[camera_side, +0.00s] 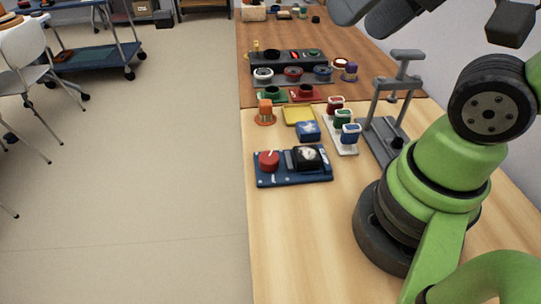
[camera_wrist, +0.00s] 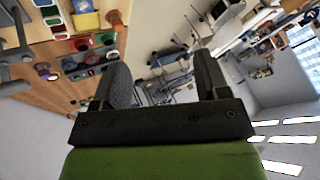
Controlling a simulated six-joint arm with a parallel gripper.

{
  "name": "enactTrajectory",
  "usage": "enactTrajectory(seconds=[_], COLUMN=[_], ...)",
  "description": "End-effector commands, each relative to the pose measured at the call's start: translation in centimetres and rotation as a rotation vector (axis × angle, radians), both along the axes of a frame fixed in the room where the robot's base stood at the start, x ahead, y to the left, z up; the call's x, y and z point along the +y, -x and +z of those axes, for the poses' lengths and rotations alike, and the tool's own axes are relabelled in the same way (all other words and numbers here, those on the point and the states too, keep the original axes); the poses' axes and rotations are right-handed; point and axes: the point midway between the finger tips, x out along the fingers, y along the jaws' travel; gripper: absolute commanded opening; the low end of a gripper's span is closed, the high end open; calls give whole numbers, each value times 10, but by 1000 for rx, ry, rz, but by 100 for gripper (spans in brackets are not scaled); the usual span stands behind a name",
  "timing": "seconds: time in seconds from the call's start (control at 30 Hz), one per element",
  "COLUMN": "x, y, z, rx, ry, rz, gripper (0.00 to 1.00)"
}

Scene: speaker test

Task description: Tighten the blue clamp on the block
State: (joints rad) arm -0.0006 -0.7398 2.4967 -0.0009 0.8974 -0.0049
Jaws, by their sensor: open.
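No part is clearly recognisable as a clamp on a block at this size. A blue piece (camera_side: 350,132) stands at the near end of a white strip, beside a green piece (camera_side: 343,118) and a red piece (camera_side: 335,104). A separate blue box (camera_side: 308,130) sits left of the strip; a blue block also shows in the wrist view (camera_wrist: 87,21). My gripper (camera_wrist: 163,75) is open, its two dark fingers wide apart with nothing between them. It is held up away from the table and faces the room.
A grey upright frame (camera_side: 392,85) stands right of the strip, near my arm. A blue panel (camera_side: 293,178) with a red knob and a dial lies in front. A yellow tray (camera_side: 298,115) and an orange piece (camera_side: 265,112) lie behind. The near table (camera_side: 300,240) is clear.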

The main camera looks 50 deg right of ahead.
Motion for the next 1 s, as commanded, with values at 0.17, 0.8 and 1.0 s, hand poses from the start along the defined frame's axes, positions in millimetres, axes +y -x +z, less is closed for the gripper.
enactTrajectory(seconds=[0.17,0.8,1.0], x=[-2,1,2], y=[-23,-130,-132], z=[-9,-173,-199], rx=[73,474,505], ry=[70,416,435], rz=[76,760,841], gripper=[69,69,69])
